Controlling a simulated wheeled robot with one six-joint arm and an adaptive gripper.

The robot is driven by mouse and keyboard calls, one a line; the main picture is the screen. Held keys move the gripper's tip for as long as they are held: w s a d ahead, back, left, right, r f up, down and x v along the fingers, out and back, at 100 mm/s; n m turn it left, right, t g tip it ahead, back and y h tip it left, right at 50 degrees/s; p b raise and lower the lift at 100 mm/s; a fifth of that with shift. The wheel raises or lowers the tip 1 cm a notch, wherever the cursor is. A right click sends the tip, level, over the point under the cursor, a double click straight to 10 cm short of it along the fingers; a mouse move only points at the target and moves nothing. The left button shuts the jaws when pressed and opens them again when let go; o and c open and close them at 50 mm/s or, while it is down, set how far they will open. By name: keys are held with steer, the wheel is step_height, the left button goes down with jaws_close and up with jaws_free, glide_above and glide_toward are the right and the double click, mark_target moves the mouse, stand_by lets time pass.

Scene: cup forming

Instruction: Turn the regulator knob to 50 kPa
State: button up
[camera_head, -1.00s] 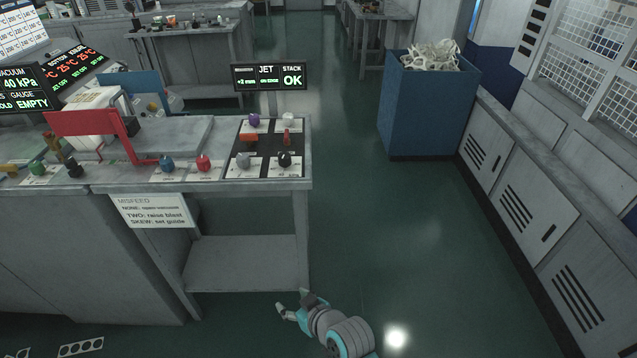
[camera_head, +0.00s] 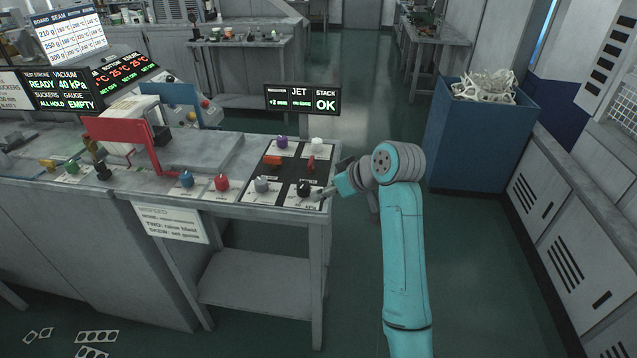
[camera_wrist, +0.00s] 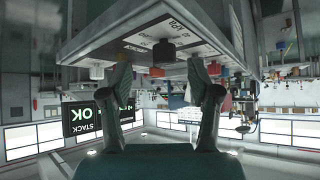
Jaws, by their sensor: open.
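A black knob (camera_head: 303,188) sits at the front right corner of the dark panel on the bench. In the wrist view, which is upside down, the black knob (camera_wrist: 163,50) stands beside a label ending in "kPa"; its number is too small to read surely. My gripper (camera_head: 333,180) is just right of the bench corner, close to this knob. In the wrist view my gripper (camera_wrist: 158,75) is open and empty, its fingers on either side of the knob in the picture and apart from it. The vacuum display (camera_head: 62,86) reads 40 kPa.
A blue bin (camera_head: 480,140) stands right. The aisle floor is clear.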

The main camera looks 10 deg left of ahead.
mark_target(304, 185)
step_height(304, 185, up, 4)
steer(key=shift+n+g, duration=0.3)
steer(key=shift+n, duration=0.1)
steer(key=x, duration=1.1)
steer(key=shift+w+a+r, duration=0.2)
steer(key=shift+a, duration=0.25)
steer(key=c, duration=1.2)
